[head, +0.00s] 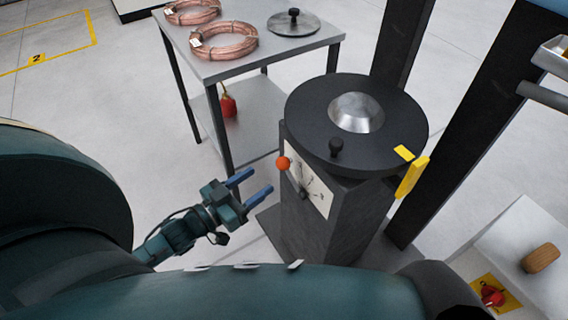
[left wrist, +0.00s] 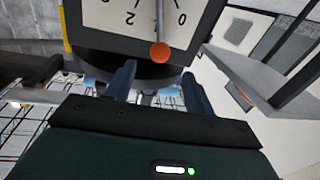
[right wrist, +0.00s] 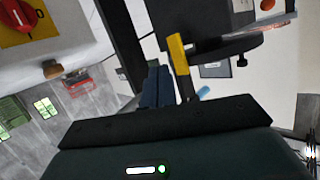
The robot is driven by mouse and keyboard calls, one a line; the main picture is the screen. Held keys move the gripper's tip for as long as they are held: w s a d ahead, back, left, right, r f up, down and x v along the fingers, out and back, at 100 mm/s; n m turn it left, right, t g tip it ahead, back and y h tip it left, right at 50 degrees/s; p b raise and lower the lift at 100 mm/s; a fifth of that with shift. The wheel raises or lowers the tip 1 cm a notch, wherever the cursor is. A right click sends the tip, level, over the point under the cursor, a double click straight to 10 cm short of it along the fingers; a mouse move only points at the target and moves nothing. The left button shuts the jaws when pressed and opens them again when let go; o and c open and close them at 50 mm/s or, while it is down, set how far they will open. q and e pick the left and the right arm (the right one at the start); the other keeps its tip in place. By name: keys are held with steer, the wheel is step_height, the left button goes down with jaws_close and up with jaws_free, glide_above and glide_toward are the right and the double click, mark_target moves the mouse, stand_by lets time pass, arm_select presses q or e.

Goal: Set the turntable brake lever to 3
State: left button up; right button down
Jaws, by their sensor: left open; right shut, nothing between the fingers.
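The brake lever's orange knob (head: 283,163) stands at the left edge of the white dial plate (head: 311,183) on the dark turntable pedestal (head: 350,215). In the left wrist view the orange knob (left wrist: 160,52) sits just beyond and between the fingertips, apart from them. There the lever arm (left wrist: 161,18) lies between the numerals 2 and 0, covering the place between them. My left gripper (head: 256,181) is open and empty, left of the dial. My right gripper (right wrist: 157,85) is shut and empty, in the right wrist view only.
The round black turntable (head: 305,112) tops the pedestal, with a yellow piece (head: 413,177) at its right rim. A grey table (head: 250,60) with copper coils (head: 224,42) stands behind. A dark post (head: 465,110) rises at right.

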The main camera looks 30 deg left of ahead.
mark_target(278, 167)
arm_select(q)
steer(key=x, duration=0.9)
steer(key=shift+w+d+b, duration=0.1)
steer(key=shift+w+b, duration=0.1)
steer(key=shift+b, duration=0.2)
steer(key=shift+c, duration=0.3)
jaws_close()
